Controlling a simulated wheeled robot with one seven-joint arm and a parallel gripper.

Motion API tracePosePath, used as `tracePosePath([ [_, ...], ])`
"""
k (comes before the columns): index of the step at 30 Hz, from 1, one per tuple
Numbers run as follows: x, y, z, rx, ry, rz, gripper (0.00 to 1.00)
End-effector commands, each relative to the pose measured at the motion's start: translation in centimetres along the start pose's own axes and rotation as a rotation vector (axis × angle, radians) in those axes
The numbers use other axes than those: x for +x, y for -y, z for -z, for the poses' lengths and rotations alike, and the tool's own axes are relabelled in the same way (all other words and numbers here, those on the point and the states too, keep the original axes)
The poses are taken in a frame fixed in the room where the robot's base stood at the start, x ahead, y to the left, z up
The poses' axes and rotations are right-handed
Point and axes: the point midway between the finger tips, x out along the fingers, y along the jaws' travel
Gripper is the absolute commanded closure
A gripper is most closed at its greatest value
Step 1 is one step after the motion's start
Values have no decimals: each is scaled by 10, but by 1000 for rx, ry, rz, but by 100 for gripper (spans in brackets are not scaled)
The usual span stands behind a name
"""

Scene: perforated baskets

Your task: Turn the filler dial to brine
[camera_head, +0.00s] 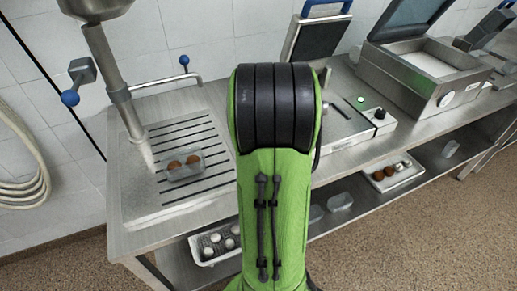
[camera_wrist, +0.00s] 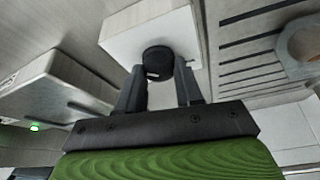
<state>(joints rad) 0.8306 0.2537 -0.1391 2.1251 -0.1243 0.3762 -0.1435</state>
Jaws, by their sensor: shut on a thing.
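In the wrist view, a round black dial (camera_wrist: 157,60) with a small light mark sits on the face of a white box (camera_wrist: 118,38). My gripper (camera_wrist: 160,82) has one finger on each side of the dial and is shut on it. No brine label is readable, so I cannot tell the setting. In the head view, my green and black arm hides the gripper, the dial and the box. The filler (camera_head: 116,85), a steel column under a hopper, stands at the left over a slotted drain area.
A clear tub with brown eggs (camera_head: 184,166) stands on the slotted steel counter (camera_head: 140,213). A lidded steel machine (camera_head: 425,75) stands at the right. Egg trays (camera_head: 395,176) are on the lower shelf.

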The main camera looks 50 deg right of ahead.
Motion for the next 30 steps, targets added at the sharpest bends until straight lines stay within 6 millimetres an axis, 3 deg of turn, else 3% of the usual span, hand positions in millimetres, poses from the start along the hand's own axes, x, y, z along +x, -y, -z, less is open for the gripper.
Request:
tracePosePath([
  [6, 0, 0, 0, 1, 0, 0, 95],
  [7, 0, 0, 0, 1, 0, 0, 63],
  [12, 0, 0, 0, 1, 0, 0, 39],
  [22, -8, 0, 1, 0, -1, 0, 39],
  [26, -37, 0, 2, 0, -6, -1, 39],
  [30, -78, 0, 3, -1, -7, 0, 39],
])
